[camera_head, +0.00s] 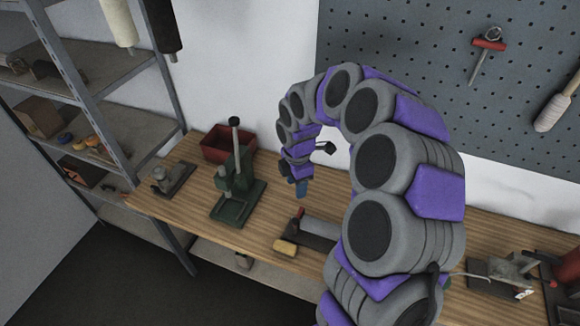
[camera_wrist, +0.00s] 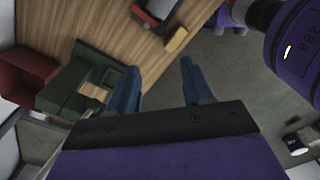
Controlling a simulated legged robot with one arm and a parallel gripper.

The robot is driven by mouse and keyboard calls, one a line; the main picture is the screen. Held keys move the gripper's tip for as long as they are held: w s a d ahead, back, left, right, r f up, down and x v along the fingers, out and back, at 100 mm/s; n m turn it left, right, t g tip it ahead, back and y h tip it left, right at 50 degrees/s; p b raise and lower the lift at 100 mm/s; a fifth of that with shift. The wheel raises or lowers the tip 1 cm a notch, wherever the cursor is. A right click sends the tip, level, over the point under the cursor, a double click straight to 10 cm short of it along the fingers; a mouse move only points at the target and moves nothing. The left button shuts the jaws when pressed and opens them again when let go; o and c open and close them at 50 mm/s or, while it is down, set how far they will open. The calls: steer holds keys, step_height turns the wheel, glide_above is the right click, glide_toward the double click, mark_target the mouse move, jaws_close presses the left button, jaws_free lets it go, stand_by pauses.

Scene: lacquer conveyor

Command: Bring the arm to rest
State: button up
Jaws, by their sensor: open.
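My arm curves up over the workbench (camera_head: 330,233) in the head view, with segmented grey and purple links. My gripper (camera_head: 300,190) hangs at the arm's far end, above the bench. In the wrist view its two blue fingers (camera_wrist: 160,78) stand well apart, and nothing is held between them. The wooden bench edge and the darker floor lie beyond the fingers there.
A green press (camera_head: 238,188) and a red bin (camera_head: 228,147) stand left of my gripper. A small clamp-like tool (camera_head: 172,178) sits farther left. A yellow block (camera_head: 286,247) lies at the front edge. Metal shelving (camera_head: 72,52) is at left; a pegboard (camera_head: 410,40) hangs behind.

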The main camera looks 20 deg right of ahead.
steer(key=s+a+m+g+b, duration=0.1)
steer(key=s+a+m+b, duration=0.1)
steer(key=s+m+b, duration=0.9)
steer(key=s+m, duration=0.9)
steer(key=s, duration=1.4)
steer(key=shift+s+a+f+g, duration=0.15)
steer(key=shift+s+g, duration=0.05)
steer(key=shift+g, duration=0.2)
